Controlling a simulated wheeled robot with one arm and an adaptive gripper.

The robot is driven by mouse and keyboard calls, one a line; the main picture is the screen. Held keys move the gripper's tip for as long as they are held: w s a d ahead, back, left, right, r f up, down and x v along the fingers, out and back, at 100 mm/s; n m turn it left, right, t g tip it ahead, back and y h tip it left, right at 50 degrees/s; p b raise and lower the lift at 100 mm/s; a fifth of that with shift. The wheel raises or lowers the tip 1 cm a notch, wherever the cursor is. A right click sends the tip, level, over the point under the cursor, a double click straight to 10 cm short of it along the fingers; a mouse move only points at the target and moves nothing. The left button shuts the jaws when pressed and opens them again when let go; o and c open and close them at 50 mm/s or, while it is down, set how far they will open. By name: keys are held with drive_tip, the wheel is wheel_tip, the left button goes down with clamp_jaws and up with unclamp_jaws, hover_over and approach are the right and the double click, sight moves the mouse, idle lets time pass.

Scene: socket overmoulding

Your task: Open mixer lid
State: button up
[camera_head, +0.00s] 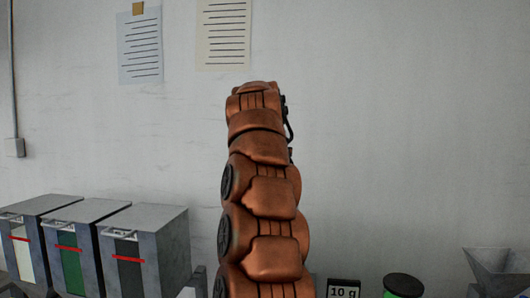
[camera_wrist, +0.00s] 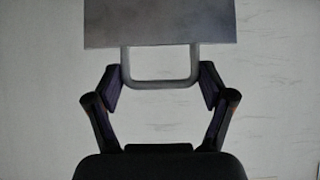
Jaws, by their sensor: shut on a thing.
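In the wrist view, a flat grey panel (camera_wrist: 140,25), which looks like the mixer lid, fills the top centre. A U-shaped metal handle (camera_wrist: 160,86) hangs from its lower edge. My gripper (camera_wrist: 162,76) has one dark finger on each side of the handle, and the fingertips press against its two sides. My gripper is shut on the handle. In the head view, my copper-coloured arm rises upright in the middle and hides the gripper and the lid. The mixer body cannot be made out in either view.
In the head view, several grey metal bins (camera_head: 160,235) with coloured windows stand at the lower left. A "10 g" display (camera_head: 343,291), a dark round container (camera_head: 403,285) with green, and a metal funnel (camera_head: 497,265) are at the lower right. The wall behind is mostly bare, with two pinned sheets.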

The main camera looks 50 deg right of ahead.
drive_tip(key=shift+w+d+r, duration=0.1)
drive_tip(key=shift+d, duration=0.05)
idle(0.3)
drive_tip(key=o, duration=1.4)
drive_tip(key=v, duration=1.2)
drive_tip(key=shift+d+r, duration=0.1)
drive_tip(key=shift+d, duration=0.05)
